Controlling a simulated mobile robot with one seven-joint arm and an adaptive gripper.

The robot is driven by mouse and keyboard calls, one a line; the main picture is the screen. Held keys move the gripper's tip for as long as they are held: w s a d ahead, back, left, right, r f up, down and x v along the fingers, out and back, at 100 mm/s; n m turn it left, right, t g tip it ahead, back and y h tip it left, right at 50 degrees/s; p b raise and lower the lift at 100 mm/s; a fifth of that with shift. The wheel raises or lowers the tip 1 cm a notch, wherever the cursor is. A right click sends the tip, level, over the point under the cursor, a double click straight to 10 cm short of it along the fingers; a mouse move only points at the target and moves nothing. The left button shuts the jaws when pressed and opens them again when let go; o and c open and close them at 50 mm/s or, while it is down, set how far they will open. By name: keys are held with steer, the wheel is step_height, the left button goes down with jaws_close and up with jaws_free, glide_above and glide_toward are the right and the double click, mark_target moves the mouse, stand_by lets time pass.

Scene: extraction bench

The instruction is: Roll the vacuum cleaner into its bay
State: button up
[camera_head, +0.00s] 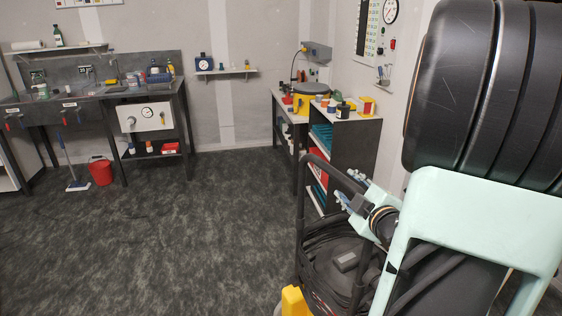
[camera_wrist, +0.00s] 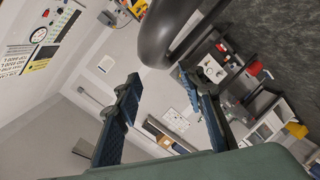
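The vacuum cleaner appears to be the wheeled machine in the lower middle of the head view, with a black tubular handle (camera_head: 322,163), a coiled black hose or cable and a yellow part (camera_head: 294,301) low down. My arm hides its right side. My gripper (camera_head: 347,188) is at the handle's upper right. In the wrist view my gripper (camera_wrist: 157,76) has its two blue fingers spread with a wide gap. A thick dark tube, apparently the handle (camera_wrist: 158,38), lies at the fingertips; I cannot tell whether it is between them. I cannot make out the bay.
The dark floor (camera_head: 190,230) at left and centre is clear.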

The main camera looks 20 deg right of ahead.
mark_target(337, 175)
steer(key=shift+w+d+r+p, duration=0.1)
steer(key=shift+w+p, duration=0.25)
steer(key=x, duration=0.8)
steer(key=shift+w+d+f, duration=0.15)
steer(key=shift+w+f, duration=0.05)
steer(key=shift+f, duration=0.05)
jaws_close()
